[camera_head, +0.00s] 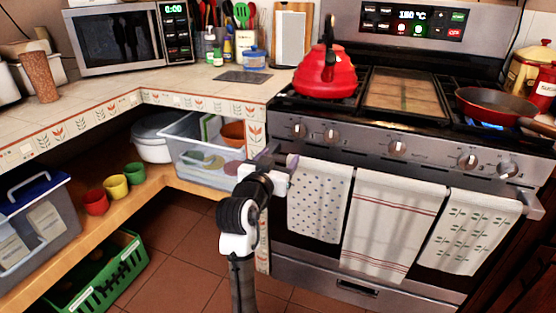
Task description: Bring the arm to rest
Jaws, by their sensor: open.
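My arm (240,215) rises from the bottom middle of the head view, with black and white links. My gripper (283,166) is at its upper end, in front of the stove's left front corner. It is small in the picture. It is open, and I see nothing held in it. It overlaps the left end of the oven handle, next to a dotted towel (319,203). I cannot tell whether it touches the handle.
The stove (340,133) bears a red kettle (325,77) and a red pan (495,104). Two more towels hang right of the dotted one. A clear bin (190,152) and several small cups stand on the lower shelf. A green crate (108,275) is on the tiled floor.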

